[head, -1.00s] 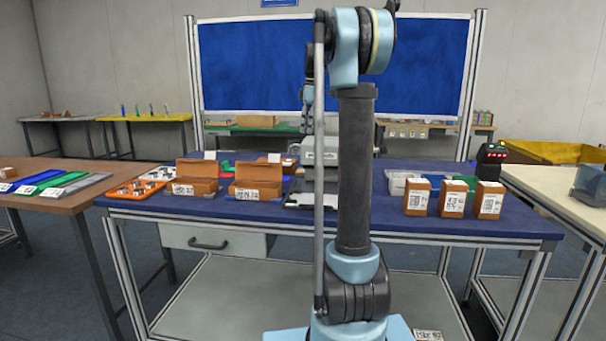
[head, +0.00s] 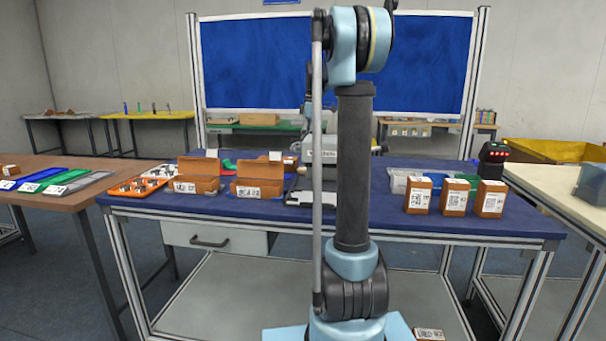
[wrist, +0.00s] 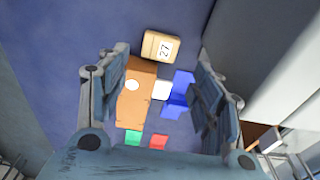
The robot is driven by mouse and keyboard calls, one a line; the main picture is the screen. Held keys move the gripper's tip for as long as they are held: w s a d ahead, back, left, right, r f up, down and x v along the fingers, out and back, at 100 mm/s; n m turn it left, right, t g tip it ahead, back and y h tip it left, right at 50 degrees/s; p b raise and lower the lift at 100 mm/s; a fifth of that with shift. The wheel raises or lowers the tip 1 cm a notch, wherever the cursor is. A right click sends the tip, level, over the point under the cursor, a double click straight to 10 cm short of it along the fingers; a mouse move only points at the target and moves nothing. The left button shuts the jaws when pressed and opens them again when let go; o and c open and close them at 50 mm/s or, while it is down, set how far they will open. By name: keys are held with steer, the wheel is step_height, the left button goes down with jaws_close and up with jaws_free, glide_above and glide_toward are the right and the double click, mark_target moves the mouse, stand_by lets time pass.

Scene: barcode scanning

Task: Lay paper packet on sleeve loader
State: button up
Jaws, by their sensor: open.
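In the wrist view my gripper (wrist: 155,80) is open, its two fingers spread wide above a blue tabletop. Between the fingers, below and apart from them, lies a flat orange-brown piece (wrist: 133,105) with a white round spot; it may be the paper packet, but I cannot tell for sure. A white piece (wrist: 162,90) and a blue angular piece (wrist: 182,92) lie to its right. In the head view a grey machine (head: 327,150) stands mid-table, partly hidden by my arm; I cannot tell if it is the sleeve loader. My gripper is hidden there.
A tan box marked 27 (wrist: 161,46) lies beyond the brown piece, with green (wrist: 132,137) and red (wrist: 159,141) pieces nearer. The blue table (head: 400,225) carries open cartons (head: 258,178), an orange tray (head: 138,187) and three labelled boxes (head: 455,197). A dark scanner-like device (head: 493,155) stands right.

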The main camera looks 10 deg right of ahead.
steer(key=f, duration=0.3)
steer(key=a+f, duration=0.1)
steer(key=f, duration=0.6)
steer(key=shift+w+a+f, duration=0.2)
steer(key=shift+w+a, duration=0.05)
steer(key=shift+a, duration=0.05)
steer(key=c, duration=0.9)
steer(key=shift+r, duration=0.1)
steer(key=shift+c, duration=0.2)
steer(key=shift+r, duration=12.45)
glide_above(304, 168)
step_height(304, 168, down, 7)
steer(key=shift+w, duration=0.25)
